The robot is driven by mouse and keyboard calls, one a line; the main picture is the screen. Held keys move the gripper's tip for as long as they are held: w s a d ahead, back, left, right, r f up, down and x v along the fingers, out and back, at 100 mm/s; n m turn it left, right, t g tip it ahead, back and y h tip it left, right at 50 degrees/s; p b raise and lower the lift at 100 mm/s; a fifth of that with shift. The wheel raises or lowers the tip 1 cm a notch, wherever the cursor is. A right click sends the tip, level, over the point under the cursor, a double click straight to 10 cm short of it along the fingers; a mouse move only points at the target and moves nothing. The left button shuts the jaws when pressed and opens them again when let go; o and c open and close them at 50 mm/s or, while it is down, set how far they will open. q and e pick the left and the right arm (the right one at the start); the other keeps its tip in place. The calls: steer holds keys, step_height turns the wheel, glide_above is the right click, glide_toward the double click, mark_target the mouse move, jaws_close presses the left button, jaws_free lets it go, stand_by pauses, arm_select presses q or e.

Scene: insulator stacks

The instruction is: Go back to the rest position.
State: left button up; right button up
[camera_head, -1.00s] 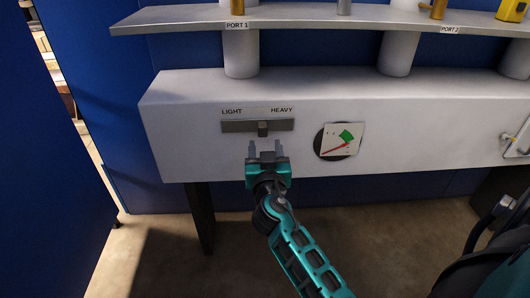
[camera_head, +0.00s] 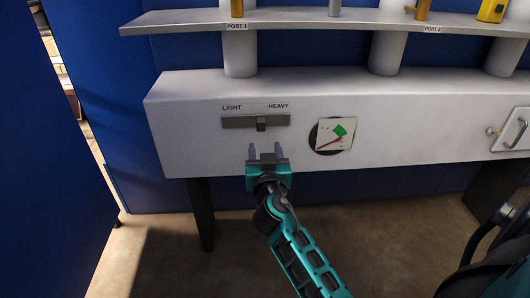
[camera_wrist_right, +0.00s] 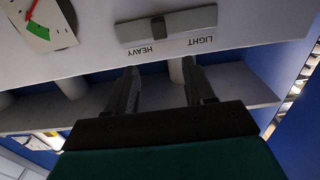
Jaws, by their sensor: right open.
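My right gripper (camera_head: 265,152) is open and empty in the head view, its two fingers pointing up at the front of the white console. It is just below the slider switch (camera_head: 256,122), apart from it as far as I can see. In the right wrist view the open fingers of the gripper (camera_wrist_right: 163,92) have nothing between them, and the slider switch (camera_wrist_right: 166,27) shows upside down beyond them. The slider knob stands near the middle of its track, a bit toward HEAVY. My left gripper is not in view.
A dial (camera_head: 332,136) with a red needle and green sector is right of the switch. The white console (camera_head: 400,115) carries pillars and a shelf (camera_head: 290,18) with port labels. A handle (camera_head: 515,133) is at far right. Blue panels stand left and behind; bare floor lies below.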

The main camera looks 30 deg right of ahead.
stand_by(0.3)
steer(key=s+a+f+n+g+y, duration=0.2)
steer(key=s+a+f+n+y, duration=0.2)
steer(key=s+a+f+y, duration=0.4)
steer(key=s+a+f+n+g+y, duration=0.3)
steer(key=s+a+f+n+y, duration=0.15)
steer(key=s+a, duration=0.55)
arm_select(q)
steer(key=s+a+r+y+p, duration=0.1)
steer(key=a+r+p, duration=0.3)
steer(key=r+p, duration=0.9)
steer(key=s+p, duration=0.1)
steer(key=p, duration=0.6)
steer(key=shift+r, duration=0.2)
arm_select(e)
steer(key=s+d+r, duration=0.1)
steer(key=r, duration=0.5)
steer(key=s+d+r+h, duration=0.1)
steer(key=s+d+r, duration=0.1)
steer(key=r, duration=0.4)
steer(key=shift+r, duration=0.25)
steer(key=shift+h, duration=0.25)
